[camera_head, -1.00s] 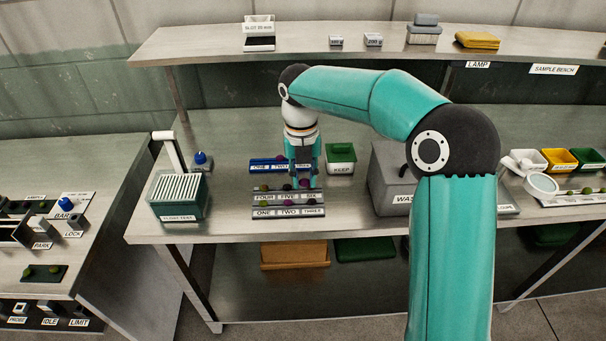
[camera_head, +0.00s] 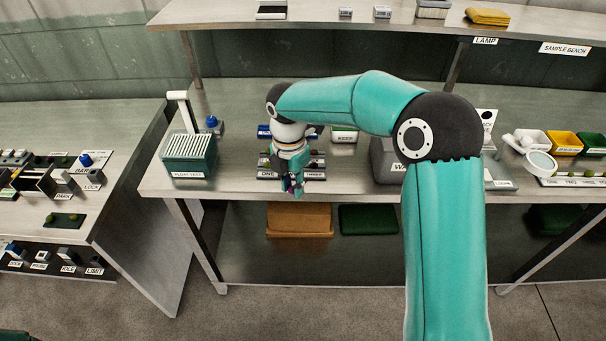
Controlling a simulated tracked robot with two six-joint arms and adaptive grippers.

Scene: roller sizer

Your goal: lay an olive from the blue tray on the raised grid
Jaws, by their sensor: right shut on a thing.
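My right gripper (camera_head: 293,189) hangs over the front edge of the middle bench, fingers pointing down. It is shut on a small dark purple thing, apparently an olive (camera_head: 285,185), mostly hidden by the fingers. The blue tray (camera_head: 263,131) is at the back of the bench behind my wrist, and only its ends show. No olive can be made out on the slats. My left gripper is not in view.
Dark numbered racks (camera_head: 268,173) sit behind and under the right gripper. A blue-topped bottle (camera_head: 214,124) and a white upright post (camera_head: 186,108) stand by the slatted box. A grey bin (camera_head: 384,160) is to the right. Bench surface between box and racks is clear.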

